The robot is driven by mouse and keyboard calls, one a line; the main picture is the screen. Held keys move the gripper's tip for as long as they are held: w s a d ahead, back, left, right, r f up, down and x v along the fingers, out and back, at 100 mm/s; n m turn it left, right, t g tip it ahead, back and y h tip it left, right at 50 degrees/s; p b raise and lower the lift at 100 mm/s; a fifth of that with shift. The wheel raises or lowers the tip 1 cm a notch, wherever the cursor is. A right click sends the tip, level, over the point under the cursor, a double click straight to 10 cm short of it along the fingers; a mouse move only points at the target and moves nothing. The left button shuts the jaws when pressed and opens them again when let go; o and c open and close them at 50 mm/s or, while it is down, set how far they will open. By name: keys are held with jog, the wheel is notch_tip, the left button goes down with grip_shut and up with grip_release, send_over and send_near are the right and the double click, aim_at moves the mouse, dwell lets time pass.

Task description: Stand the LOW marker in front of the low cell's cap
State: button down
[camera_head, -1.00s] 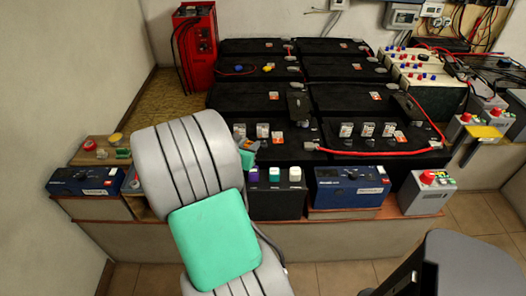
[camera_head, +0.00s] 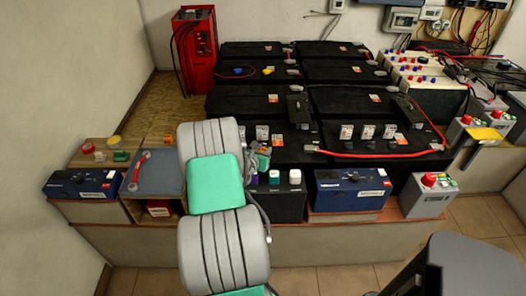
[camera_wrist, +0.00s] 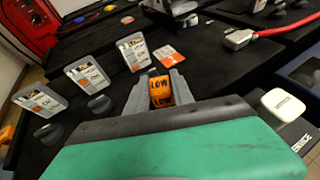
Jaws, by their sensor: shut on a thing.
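The orange LOW marker (camera_wrist: 160,92), with black lettering, is between the fingers of my gripper (camera_wrist: 161,95) in the wrist view. My gripper is shut on it and holds it over the black battery top. In the head view my gripper (camera_head: 258,158) is at the front of the black batteries, partly hidden by my arm. Three upright grey cards, the nearest to the marker (camera_wrist: 134,52), stand left of and beyond it. Dark round caps (camera_wrist: 98,104) sit in front of the two left cards. I cannot tell which cap is the low cell's.
A white-topped piece (camera_wrist: 283,105) is right of my gripper, by a SERVICE label. A red cable (camera_head: 375,154) crosses the right batteries. A blue box (camera_head: 352,190) stands at the front right. A grey-topped stand with a red handle (camera_head: 139,170) is at the left.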

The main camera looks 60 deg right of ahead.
jog(key=shift+f, duration=0.15)
jog(key=c, duration=1.1)
grip_release()
